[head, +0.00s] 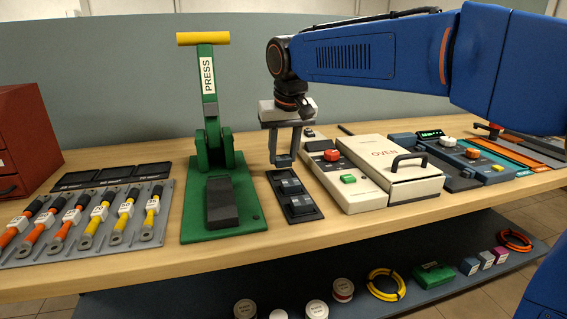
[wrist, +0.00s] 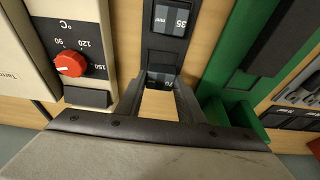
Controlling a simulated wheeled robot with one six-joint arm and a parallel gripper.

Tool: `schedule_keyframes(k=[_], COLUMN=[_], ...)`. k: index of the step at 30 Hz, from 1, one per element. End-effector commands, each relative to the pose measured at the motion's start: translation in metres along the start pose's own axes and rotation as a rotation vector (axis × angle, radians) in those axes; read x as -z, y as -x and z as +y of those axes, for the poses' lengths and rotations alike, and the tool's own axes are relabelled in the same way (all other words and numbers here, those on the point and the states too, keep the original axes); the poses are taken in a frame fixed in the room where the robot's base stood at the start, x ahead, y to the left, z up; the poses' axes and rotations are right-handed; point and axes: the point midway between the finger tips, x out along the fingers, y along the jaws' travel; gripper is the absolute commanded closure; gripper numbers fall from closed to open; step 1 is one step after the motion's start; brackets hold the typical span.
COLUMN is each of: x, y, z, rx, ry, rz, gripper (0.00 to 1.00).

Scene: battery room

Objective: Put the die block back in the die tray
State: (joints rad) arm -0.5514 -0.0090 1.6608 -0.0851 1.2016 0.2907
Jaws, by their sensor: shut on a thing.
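The die tray (head: 306,216) is a narrow black strip lying on the bench between the green press and the oven. Dark die blocks with grey label faces sit in it; one block (wrist: 170,17) shows in the wrist view, marked 35. My gripper (head: 284,162) points down at the tray's far end, shut on a dark die block, whose labelled face (wrist: 161,78) shows between the fingertips in the wrist view. The fingers hide much of the held block. I cannot tell whether it touches the tray.
The green press (head: 222,222) stands close left of the tray. The oven (head: 387,172) and its control box with a red knob (head: 331,155) stand close right. A rack of cable lugs (head: 90,238) lies at far left.

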Motion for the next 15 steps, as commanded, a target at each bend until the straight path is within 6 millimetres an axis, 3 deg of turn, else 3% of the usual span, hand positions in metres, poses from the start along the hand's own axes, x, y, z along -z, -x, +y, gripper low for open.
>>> schedule_keyframes(k=[6,15], x=[-0.008,-0.009], y=[-0.026,-0.028], z=[0.0,0.0], rx=[0.0,0.0], ry=[0.0,0.0], rz=[0.0,0.001], gripper=[0.97,0.97])
